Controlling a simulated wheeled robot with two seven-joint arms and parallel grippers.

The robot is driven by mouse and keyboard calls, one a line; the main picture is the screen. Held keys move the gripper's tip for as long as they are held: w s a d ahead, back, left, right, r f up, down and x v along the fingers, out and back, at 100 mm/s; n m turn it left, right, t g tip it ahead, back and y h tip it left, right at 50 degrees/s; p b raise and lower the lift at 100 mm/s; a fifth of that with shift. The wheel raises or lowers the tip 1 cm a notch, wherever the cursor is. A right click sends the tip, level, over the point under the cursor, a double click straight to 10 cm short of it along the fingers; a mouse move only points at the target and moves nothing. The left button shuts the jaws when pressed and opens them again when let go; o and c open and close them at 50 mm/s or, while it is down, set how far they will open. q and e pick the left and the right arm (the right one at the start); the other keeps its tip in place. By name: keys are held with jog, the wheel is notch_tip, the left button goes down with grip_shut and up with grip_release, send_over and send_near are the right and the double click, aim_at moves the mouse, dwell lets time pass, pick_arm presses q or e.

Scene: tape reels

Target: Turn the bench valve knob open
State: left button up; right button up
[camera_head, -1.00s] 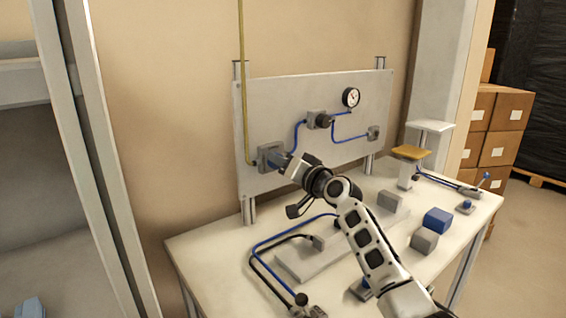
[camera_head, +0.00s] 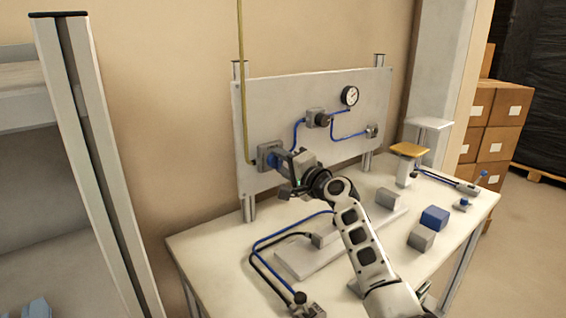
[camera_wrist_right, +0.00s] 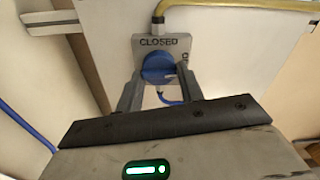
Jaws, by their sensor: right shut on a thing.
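The blue valve knob (camera_wrist_right: 157,68) sits on a grey valve block (camera_wrist_right: 176,42) marked CLOSED along its top edge in the right wrist view. More lettering on the block's right side is partly hidden. A pale mark shows on the knob's lower right. My right gripper (camera_wrist_right: 160,86) has one finger on each side of the knob and is shut on it. In the head view, the valve block (camera_head: 264,153) is at the panel's lower left, and my right gripper (camera_head: 286,163) reaches it, largely covering the knob. My left gripper is not in view.
The upright panel (camera_head: 285,100) carries a round gauge (camera_head: 350,95), blue tubing and a yellow pipe (camera_head: 242,60). On the bench (camera_head: 215,237) are a grey plate (camera_head: 297,262), a blue block (camera_head: 435,217), grey blocks and a yellow-topped stand (camera_head: 408,150). Cardboard boxes stand at right.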

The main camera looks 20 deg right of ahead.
jog(key=shift+f, duration=0.15)
dwell(0.4)
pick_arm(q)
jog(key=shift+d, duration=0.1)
pick_arm(e)
jog(key=o, duration=1)
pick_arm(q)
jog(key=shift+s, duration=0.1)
pick_arm(e)
jog(key=shift+s, duration=0.1)
pick_arm(q)
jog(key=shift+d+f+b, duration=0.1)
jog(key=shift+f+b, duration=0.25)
jog(key=shift+b, duration=0.35)
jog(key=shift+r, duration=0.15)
pick_arm(e)
jog(key=v, duration=1.6)
